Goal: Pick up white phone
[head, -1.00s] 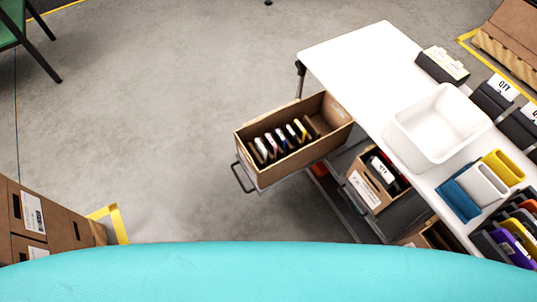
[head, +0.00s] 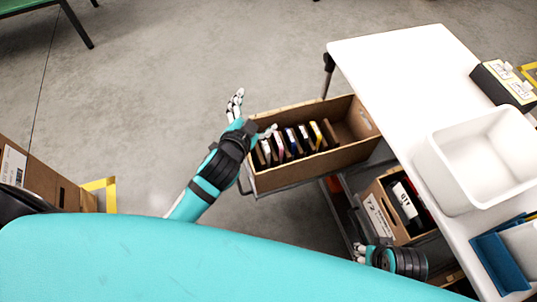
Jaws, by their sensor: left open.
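A brown carton (head: 345,156) on a pulled-out shelf beside the table holds a row of several thin upright phones, some separated by cardboard. A pale, whitish phone (head: 279,146) shows near the left end of the row; I cannot tell for sure which one is the white phone. My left gripper (head: 254,116) is open at the carton's left end. One finger is outside the far left corner, and the other reaches over the left end of the row, partly hiding it. It holds nothing. My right gripper (head: 360,252) is low beside the lower carton, small and partly hidden.
A white table (head: 385,60) stands on the right with a white bin (head: 480,160), a blue holder (head: 497,262) and a black card box (head: 504,85). A lower carton (head: 378,208) sits below the table edge.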

